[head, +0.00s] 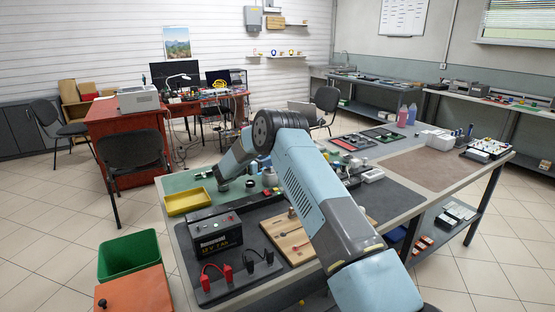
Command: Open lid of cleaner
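No thing in the head view can be told for certain as the cleaner. An orange box (140,291) at the lower left has a flat top with a small black knob; it may be the cleaner, and its top looks flat and closed. It is cut off by the bottom edge of the picture. My blue-grey arm rises from the lower right, bends at a dark joint and reaches down to the left over the workbench.
The workbench (180,238) holds a yellow tray (187,201), a black battery (214,235), red and black clips and a wooden board (290,236). An open green bin (128,254) stands beside the orange box. Tiled floor is free at left.

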